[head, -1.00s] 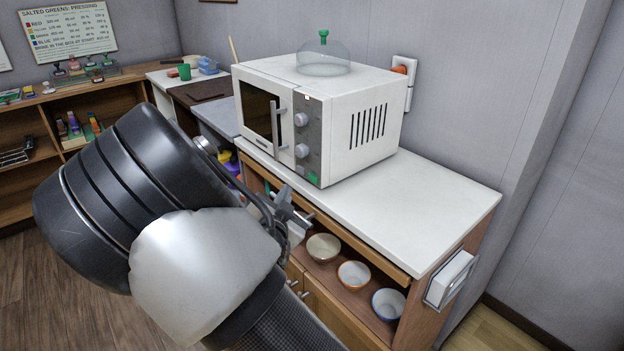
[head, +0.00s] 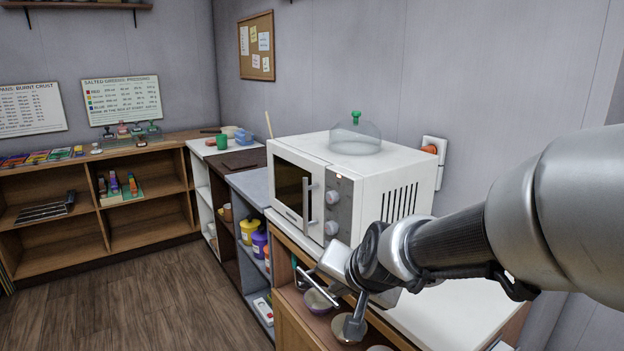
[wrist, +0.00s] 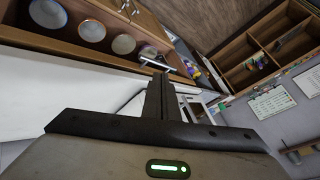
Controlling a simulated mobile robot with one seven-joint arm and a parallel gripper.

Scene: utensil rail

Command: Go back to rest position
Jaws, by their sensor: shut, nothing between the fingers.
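My gripper (wrist: 160,98) shows in the wrist view with its dark fingers together and nothing between them. In the head view my arm reaches in from the right edge, over the white counter (head: 465,310). Its wrist end is in front of the microwave's lower right part and above the open shelf with bowls. The fingertips are hard to make out there. The white microwave (head: 385,205) stands on the counter with its door shut, and a clear dome with a green knob (head: 355,135) sits on top.
Bowls (head: 320,301) stand on the shelf below the counter; several show in the wrist view (wrist: 91,30). A wall switch (head: 434,150) is behind the microwave. A low wooden shelf unit (head: 150,235) stands at the far left. The wooden floor (head: 130,300) at left is clear.

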